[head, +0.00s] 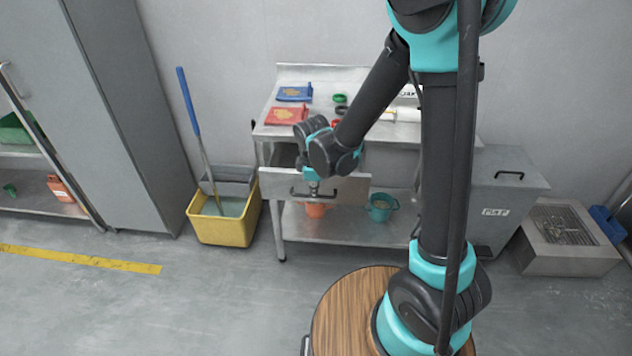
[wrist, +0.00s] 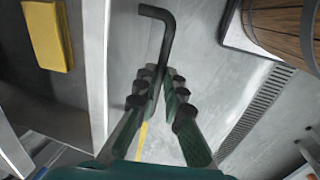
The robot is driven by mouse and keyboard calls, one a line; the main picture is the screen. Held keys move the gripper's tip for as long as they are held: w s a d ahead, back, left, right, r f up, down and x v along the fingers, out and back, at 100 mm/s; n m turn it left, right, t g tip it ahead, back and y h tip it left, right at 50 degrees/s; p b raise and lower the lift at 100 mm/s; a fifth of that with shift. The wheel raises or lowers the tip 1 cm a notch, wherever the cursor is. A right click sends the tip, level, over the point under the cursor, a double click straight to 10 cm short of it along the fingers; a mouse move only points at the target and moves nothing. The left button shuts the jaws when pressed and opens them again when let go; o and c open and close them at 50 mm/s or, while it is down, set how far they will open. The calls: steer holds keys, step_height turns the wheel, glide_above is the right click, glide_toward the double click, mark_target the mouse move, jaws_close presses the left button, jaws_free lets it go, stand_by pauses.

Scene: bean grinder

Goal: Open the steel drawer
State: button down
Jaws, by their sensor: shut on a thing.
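The steel drawer (head: 345,188) is under the top of the steel table. Its front stands out from the table, and a dark opening shows behind it, so it is at least partly open. In the wrist view, the pale edge of the drawer front (wrist: 97,70) runs down the left of my gripper. The black bar handle (wrist: 163,38) passes between the fingers. My gripper (wrist: 162,88) is shut on this handle. In the head view my gripper (head: 314,187) is at the left part of the drawer front, and the arm partly covers it.
A yellow mop bucket (head: 226,222) stands left of the table. A grey bin (head: 505,190) stands to its right. An orange pot (head: 316,210) and a teal pot (head: 380,208) are on the lower shelf. A yellow object (wrist: 48,36) lies behind the drawer front. Floor in front is clear.

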steer(key=s, duration=0.8)
steer(key=shift+s, duration=0.25)
steer(key=shift+a, duration=0.1)
steer(key=c, duration=1.6)
jaws_free()
step_height(320, 180, up, 12)
steer(key=s, duration=0.2)
steer(key=shift+s, duration=0.15)
steer(key=shift+f, duration=0.15)
steer(key=s+d+f+m+t, duration=0.1)
steer(key=d+f+m, duration=0.2)
steer(key=d+m, duration=0.5)
steer(key=d+f+m+t, duration=0.1)
steer(key=d+f+m, duration=0.3)
steer(key=d+m, duration=0.5)
steer(key=d, duration=0.7)
steer(key=shift+s+m, duration=0.3)
steer(key=shift+s, duration=0.05)
